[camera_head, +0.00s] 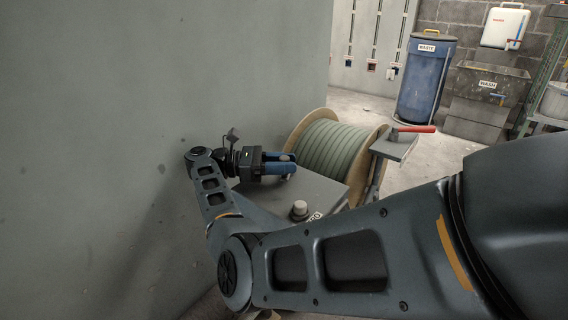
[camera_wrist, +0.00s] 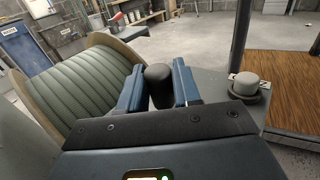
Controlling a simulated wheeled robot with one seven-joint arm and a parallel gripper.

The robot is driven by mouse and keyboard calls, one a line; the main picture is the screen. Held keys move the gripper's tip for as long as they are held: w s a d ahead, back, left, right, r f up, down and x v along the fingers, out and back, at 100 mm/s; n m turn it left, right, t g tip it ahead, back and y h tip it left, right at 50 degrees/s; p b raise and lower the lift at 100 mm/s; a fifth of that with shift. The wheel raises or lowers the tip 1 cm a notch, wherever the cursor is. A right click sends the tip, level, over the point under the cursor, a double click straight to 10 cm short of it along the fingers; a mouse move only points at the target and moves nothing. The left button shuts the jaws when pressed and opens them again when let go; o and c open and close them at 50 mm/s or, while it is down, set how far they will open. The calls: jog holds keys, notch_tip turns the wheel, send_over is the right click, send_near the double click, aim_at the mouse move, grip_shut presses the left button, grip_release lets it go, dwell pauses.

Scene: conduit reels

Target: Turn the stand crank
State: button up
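The reel stand's grey top plate (camera_head: 323,192) is beside a large wooden reel (camera_head: 379,146) wound with grey-green conduit. My gripper (camera_head: 291,163) is over the plate, in front of the reel. In the wrist view, a dark rounded crank handle (camera_wrist: 158,88) stands between the blue fingers of my gripper (camera_wrist: 159,75). The fingers lie close on both sides of it, with no clear gap at the tips. The handle's lower end and the crank arm are hidden by my gripper.
A pale round knob (camera_head: 299,209) stands on the plate's near corner, beside a label. A red-handled part (camera_head: 413,129) lies on the far bracket. A plain wall (camera_head: 160,110) is close on the left. A blue waste bin (camera_head: 424,82) and a sink (camera_head: 487,96) are behind.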

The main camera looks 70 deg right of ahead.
jog(key=o, duration=0.3)
jog(key=shift+r, duration=0.1)
jog(key=shift+r, duration=0.3)
jog(key=r, duration=0.1)
jog(key=r+p, duration=0.2)
jog(key=r, duration=0.1)
jog(key=shift+s+d, duration=0.1)
jog(key=shift+s, duration=0.15)
jog(key=s+d+r+p, duration=0.3)
jog(key=s+d+r, duration=0.2)
jog(key=s, duration=0.4)
jog(key=shift+s+d+r+p, duration=0.25)
jog(key=shift+d+r+p, duration=0.15)
jog(key=shift+r, duration=0.2)
